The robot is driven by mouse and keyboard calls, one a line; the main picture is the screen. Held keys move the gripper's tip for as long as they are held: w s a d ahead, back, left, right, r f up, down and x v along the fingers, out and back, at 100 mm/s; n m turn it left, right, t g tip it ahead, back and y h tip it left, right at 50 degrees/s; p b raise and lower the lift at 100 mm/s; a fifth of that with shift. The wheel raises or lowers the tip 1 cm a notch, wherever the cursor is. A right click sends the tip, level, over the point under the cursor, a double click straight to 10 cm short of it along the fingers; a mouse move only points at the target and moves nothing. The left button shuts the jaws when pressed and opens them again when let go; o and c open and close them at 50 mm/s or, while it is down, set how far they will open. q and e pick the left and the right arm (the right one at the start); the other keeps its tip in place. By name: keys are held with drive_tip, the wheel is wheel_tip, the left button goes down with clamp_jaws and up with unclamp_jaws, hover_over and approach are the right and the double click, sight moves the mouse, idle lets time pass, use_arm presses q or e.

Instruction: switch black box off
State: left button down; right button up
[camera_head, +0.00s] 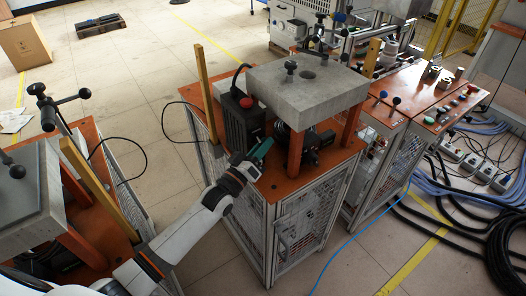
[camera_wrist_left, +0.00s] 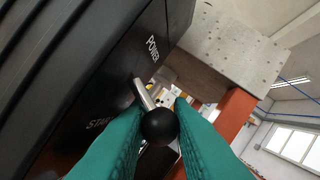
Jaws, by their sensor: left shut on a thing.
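The black box (camera_head: 240,124) stands on an orange-topped cage table, left of a grey block on orange posts. In the left wrist view its dark face (camera_wrist_left: 95,75) carries the words POWER and, partly hidden, START. A metal lever with a black ball knob (camera_wrist_left: 158,127) sticks out of that face beside POWER. My left gripper (camera_head: 262,152) is at the box's front right side. Its teal fingers are shut on the lever, one on each side of the knob. The lever is hidden in the head view.
A grey block (camera_head: 308,88) overhangs just right of the box. A red button (camera_head: 246,102) is on top of the box. An orange post (camera_head: 296,153) stands close right of my gripper. Another workstation (camera_head: 20,215) is at left; cables (camera_head: 450,195) lie on the right floor.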

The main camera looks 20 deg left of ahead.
use_arm(q)
drive_tip(key=shift+a+r+m+b, duration=0.1)
drive_tip(key=shift+m+b, duration=0.25)
drive_tip(key=shift+m, duration=0.25)
drive_tip(key=shift+w, duration=0.1)
drive_tip(key=c, duration=1.3)
unclamp_jaws()
drive_tip(key=shift+f, duration=0.2)
